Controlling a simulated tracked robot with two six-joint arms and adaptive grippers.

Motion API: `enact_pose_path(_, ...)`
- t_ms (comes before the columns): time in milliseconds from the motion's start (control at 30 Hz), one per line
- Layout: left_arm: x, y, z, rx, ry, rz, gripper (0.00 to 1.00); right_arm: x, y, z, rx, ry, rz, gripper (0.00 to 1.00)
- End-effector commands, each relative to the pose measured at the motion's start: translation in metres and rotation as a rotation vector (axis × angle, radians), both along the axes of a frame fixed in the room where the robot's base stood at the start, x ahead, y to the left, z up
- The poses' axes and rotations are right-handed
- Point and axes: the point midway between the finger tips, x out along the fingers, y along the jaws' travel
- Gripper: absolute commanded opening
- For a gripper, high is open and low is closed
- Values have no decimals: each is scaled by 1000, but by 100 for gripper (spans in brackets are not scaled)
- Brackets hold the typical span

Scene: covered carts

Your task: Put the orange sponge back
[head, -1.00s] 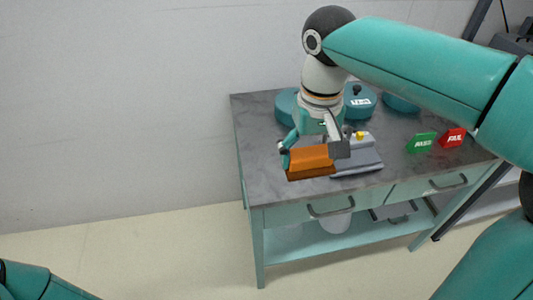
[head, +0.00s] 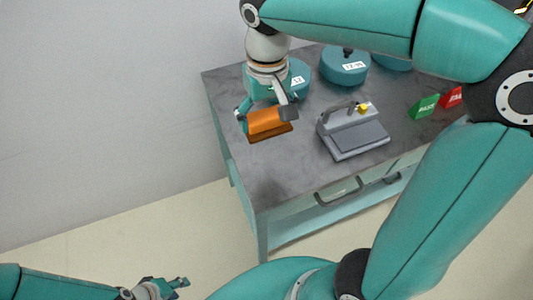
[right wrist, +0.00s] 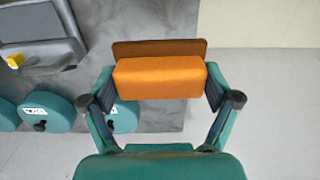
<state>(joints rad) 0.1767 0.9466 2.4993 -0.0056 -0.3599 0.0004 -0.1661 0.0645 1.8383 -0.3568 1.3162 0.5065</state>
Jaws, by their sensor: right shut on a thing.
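The orange sponge (head: 267,121) has a brown layer along one side. It is over the left part of the grey tabletop (head: 285,175); I cannot tell whether it touches the top. My right gripper (head: 266,114) is shut on its two ends. The right wrist view shows the sponge (right wrist: 160,78) squeezed between both fingers of this gripper (right wrist: 160,88). My left gripper (head: 176,283) is low at the bottom left, away from the cart and empty; its finger opening is too small to judge.
A grey device (head: 352,134) with a handle and yellow knob stands right of the sponge. Teal round containers (head: 345,68) with labels stand behind. A green PASS block (head: 424,106) and a red FAIL block (head: 452,97) are at the right. The tabletop's front left is clear.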

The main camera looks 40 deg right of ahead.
Motion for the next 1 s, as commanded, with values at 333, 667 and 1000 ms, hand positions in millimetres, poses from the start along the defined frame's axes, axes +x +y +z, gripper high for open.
enact_pose_path(333, 0, 0, -13, 0, 0, 0, 40, -1, -1, -86, -1, 4, -2, 55)
enact_pose_path(667, 0, 0, -16, 0, -1, 0, 40, -1, -1, -116, 0, 4, -2, 55)
enact_pose_path(1000, 0, 0, -19, 0, -1, 0, 40, 0, -1, -142, 0, -1, -2, 55)
